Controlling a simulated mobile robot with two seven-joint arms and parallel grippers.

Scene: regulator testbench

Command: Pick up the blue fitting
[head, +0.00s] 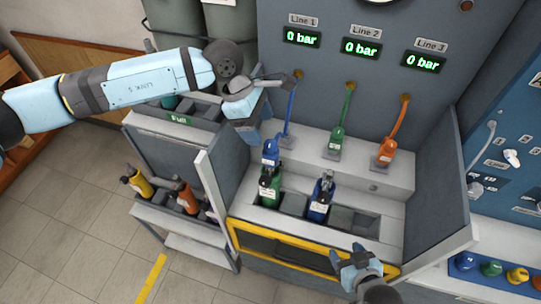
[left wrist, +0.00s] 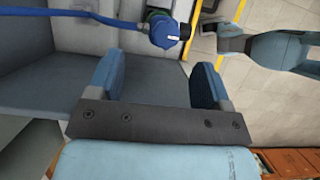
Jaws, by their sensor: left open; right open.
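The blue fitting (head: 271,150) is at the top of a green bottle (head: 270,186) in the bench's front row. In the left wrist view the blue fitting (left wrist: 164,31) lies beyond the fingertips, with a blue hose (left wrist: 95,17) running to it from the left. Whether it is fastened to the bottle I cannot tell. My left gripper (head: 256,130) is open, behind and to the left of the fitting; in the left wrist view its two fingers (left wrist: 155,80) have nothing between them. My right gripper (head: 357,258) is open near the bench's front yellow edge.
A blue bottle (head: 320,198) stands to the right in the bench. A grey side panel (head: 226,167) rises left of the green bottle. A cart (head: 185,222) with bottles stands left.

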